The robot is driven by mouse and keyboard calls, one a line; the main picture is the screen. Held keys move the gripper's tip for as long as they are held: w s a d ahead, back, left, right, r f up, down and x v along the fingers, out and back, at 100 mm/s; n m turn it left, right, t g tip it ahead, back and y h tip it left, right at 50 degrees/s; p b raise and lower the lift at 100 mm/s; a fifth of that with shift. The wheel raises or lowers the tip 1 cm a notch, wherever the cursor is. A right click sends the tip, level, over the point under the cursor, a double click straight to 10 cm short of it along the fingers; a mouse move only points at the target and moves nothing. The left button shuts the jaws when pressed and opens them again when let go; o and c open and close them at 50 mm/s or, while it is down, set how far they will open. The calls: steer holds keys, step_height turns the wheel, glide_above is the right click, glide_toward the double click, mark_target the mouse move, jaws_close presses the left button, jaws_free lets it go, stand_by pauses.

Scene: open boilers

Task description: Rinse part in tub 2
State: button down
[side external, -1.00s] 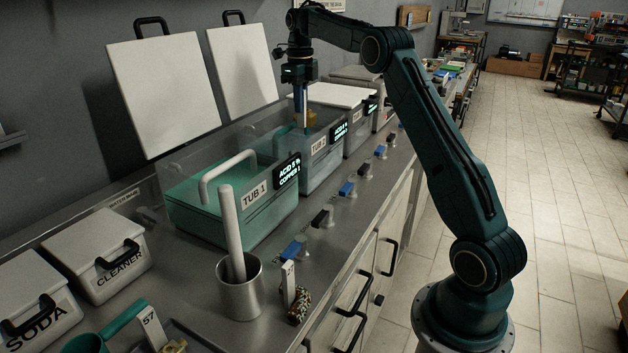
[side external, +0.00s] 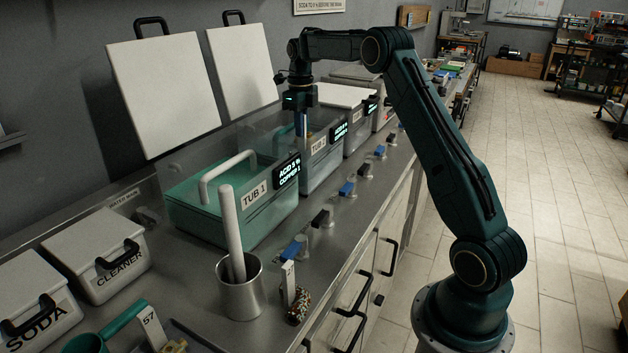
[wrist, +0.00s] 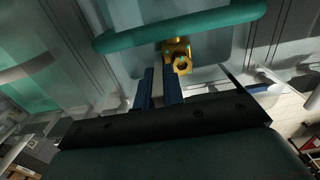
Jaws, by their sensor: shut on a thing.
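A small brass part (wrist: 177,56) with a hexagonal opening shows just beyond my fingertips in the wrist view. My gripper (wrist: 160,78), with blue fingers, is shut on the part; a pale grey piece shows between the fingers, and the exact grip is unclear. In the side view my gripper (side external: 301,132) points down into tub 2 (side external: 318,160), the clear tub right behind tub 1 (side external: 235,200). The tub's wall and label partly hide the fingertips and the part there. I cannot tell whether the part touches the liquid.
Tub 1 holds green liquid and a pale U-shaped handle (side external: 228,170). White lids (side external: 165,90) lean on the wall.

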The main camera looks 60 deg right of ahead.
steer(key=shift+f, duration=2.8)
steer(key=shift+r, duration=0.1)
stand_by(2.8)
steer(key=shift+r, duration=7.9)
